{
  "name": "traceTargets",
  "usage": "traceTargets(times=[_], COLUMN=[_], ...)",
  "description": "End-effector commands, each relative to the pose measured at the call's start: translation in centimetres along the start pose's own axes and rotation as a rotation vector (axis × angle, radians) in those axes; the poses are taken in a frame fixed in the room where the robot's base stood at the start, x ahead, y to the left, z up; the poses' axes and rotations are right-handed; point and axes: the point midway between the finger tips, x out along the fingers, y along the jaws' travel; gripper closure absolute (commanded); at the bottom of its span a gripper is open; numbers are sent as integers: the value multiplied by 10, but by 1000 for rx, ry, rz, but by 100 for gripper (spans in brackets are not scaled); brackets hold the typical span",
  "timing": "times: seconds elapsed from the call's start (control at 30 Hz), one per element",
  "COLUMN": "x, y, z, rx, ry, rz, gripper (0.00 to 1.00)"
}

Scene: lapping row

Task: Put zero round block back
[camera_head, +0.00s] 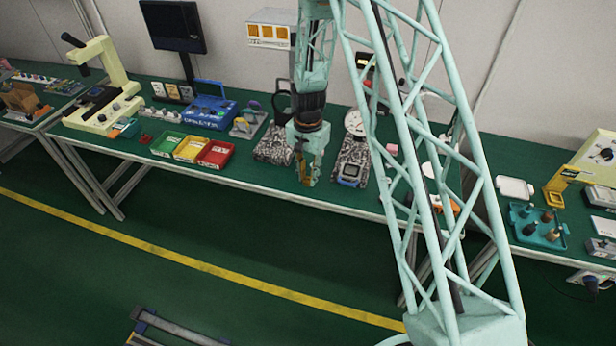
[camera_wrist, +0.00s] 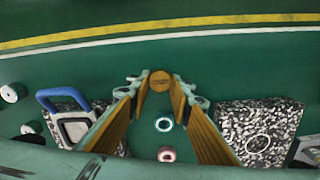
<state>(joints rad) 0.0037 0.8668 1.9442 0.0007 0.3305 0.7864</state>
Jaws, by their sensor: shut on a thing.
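My gripper (camera_head: 306,178) hangs over the front of the long green table, between two speckled stone plates. In the wrist view my gripper (camera_wrist: 160,85) has its long yellow-brown finger pads on either side of a small round tan block (camera_wrist: 160,79). It is shut on this block at the fingertips. Any marking on the block is too small to read. The other speckled plate (camera_head: 352,155) bears a blue-framed device (camera_wrist: 70,118).
Green, yellow and red trays (camera_head: 190,149) stand to the left. A white dial (camera_head: 354,122) stands behind the right plate.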

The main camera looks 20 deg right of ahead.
Motion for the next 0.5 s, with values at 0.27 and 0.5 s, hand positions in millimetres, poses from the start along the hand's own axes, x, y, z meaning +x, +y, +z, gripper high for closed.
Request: traceTargets(times=[0.27,0.5], x=[2,3], y=[0,0], z=[0,0], rx=[0,0], ry=[0,0], rz=[0,0], gripper=[94,67])
